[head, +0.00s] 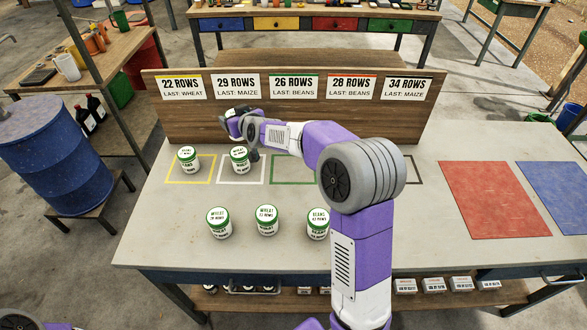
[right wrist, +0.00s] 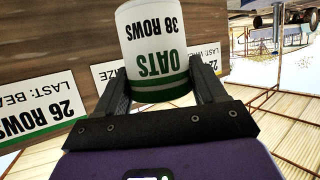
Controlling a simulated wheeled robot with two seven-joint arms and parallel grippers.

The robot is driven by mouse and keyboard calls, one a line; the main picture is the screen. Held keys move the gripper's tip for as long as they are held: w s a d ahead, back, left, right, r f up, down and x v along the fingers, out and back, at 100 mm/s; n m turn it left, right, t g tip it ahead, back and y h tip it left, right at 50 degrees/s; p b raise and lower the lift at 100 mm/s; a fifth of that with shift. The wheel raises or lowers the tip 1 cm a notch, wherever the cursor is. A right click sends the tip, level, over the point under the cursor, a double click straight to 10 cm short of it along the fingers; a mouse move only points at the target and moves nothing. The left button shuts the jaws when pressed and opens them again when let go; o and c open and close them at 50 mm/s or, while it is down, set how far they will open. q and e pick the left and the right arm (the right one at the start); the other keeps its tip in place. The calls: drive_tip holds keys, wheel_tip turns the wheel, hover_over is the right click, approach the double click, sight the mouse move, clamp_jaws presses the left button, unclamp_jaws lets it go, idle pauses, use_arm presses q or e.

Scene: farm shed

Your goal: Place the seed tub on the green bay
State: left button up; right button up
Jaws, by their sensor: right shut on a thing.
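The seed tub (right wrist: 155,45), white with a green band and marked OATS 38 ROWS, is between the two fingers of my right gripper (right wrist: 158,70) in the right wrist view. The gripper is shut on it. That view is upside down, so the tub is roughly upright, in front of the sign board. In the head view my right arm covers most of the hand, and I cannot make out the held tub clearly. The green bay (head: 290,184) is an outline on the table, partly covered by my arm. My left gripper is out of view.
One tub (head: 188,160) stands in the yellow bay and another (head: 239,160) in the white bay. Three more tubs (head: 267,222) stand in front. The sign board (head: 300,125) rises behind the bays. Red (head: 488,198) and blue mats lie clear at right.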

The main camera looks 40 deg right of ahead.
drive_tip(key=s+d+f, duration=0.3)
drive_tip(key=s+d, duration=0.1)
drive_tip(key=d, duration=0.3)
drive_tip(key=s+d+f, duration=0.3)
drive_tip(key=s+d, duration=0.2)
drive_tip(key=d, duration=0.2)
wheel_tip(320, 180, down, 10)
drive_tip(key=b, duration=0.3)
drive_tip(key=shift+w+f, duration=0.1)
drive_tip(key=shift+f+b, duration=0.15)
drive_tip(key=shift+b, duration=0.2)
drive_tip(key=o, duration=1.1)
drive_tip(key=shift+o, duration=0.2)
drive_tip(key=shift+r, duration=0.2)
